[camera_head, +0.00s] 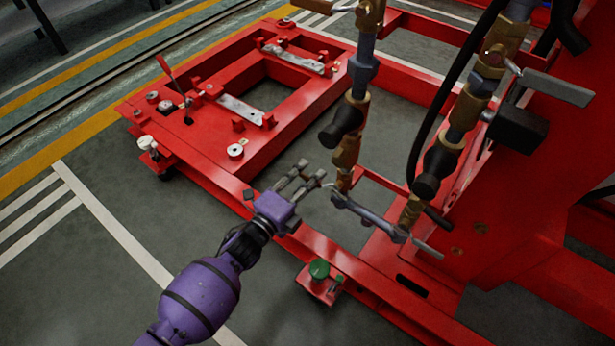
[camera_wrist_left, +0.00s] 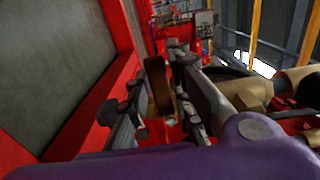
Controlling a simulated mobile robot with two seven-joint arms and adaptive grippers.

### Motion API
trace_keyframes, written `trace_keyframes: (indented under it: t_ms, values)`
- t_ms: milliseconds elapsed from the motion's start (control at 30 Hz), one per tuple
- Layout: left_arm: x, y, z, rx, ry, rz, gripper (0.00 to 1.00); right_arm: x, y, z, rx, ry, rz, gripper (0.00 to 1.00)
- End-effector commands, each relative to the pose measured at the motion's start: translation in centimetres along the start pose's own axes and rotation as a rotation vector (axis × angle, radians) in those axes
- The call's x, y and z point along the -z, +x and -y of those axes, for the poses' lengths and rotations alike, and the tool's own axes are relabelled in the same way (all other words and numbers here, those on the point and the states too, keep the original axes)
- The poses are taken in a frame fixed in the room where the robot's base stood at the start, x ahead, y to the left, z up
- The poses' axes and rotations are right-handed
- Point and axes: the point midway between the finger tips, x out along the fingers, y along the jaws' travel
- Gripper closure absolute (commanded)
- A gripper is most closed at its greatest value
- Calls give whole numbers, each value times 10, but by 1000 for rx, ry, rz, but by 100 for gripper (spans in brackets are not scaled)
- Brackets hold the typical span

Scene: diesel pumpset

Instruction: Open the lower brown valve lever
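A small lever end (camera_head: 328,185) shows between that valve and the fingertips. In the left wrist view the gripper's fingers (camera_wrist_left: 165,90) are apart, and a brown bar (camera_wrist_left: 158,88) shows in the gap between them. Whether a finger touches it I cannot tell. A brass fitting (camera_wrist_left: 246,90) is right of the fingers. A second lower brass valve (camera_head: 411,211) has a grey lever (camera_head: 427,248). My right gripper is not in view.
A red steel frame (camera_head: 215,190) surrounds the work area, with a red-handled lever (camera_head: 172,78) at its far side. Black hoses and a red panel (camera_head: 545,190) crowd the right. The floor at left is clear.

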Motion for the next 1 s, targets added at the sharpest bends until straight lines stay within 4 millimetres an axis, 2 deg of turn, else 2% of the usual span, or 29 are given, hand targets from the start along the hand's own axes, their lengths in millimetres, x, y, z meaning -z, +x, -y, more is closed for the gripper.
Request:
trace_keyframes:
  t_ms: [33,100,667,1000]
  values:
    - [0,0,0,0,0,0,91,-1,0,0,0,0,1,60]
    - [0,0,0,0,0,0,100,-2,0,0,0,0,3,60]
    - [0,0,-4,-1,-43,0,100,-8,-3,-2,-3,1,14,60]
    - [2,-1,-22,-2,-273,1,100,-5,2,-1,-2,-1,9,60]
